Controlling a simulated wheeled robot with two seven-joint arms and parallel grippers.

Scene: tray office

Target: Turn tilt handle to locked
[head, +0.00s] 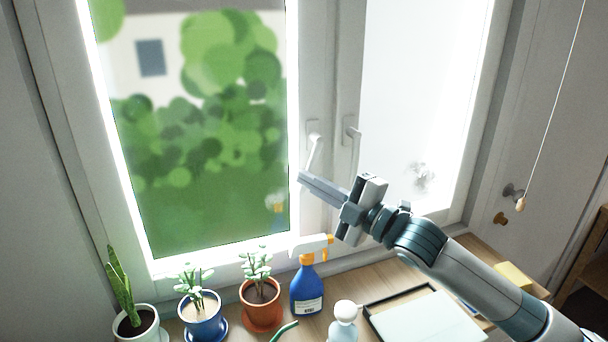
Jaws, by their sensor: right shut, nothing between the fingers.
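Two pale window handles sit at the middle of the window. The left handle (314,150) is on the left sash, its grip slanting down and a little left. The right handle (353,138) is on the right sash, its grip hanging down. I cannot tell from the picture which is the tilt handle. My right gripper (304,181) is shut and empty, its fingertips at the lower end of the left handle. Whether they touch it is unclear. My left gripper is out of view.
On the sill below stand several potted plants (261,312), a blue spray bottle (307,287) with an orange nozzle, a small pale bottle (343,322) and a dark-rimmed tray (372,327). A cord with a wooden knob (520,204) hangs at the right. The air before the left pane is free.

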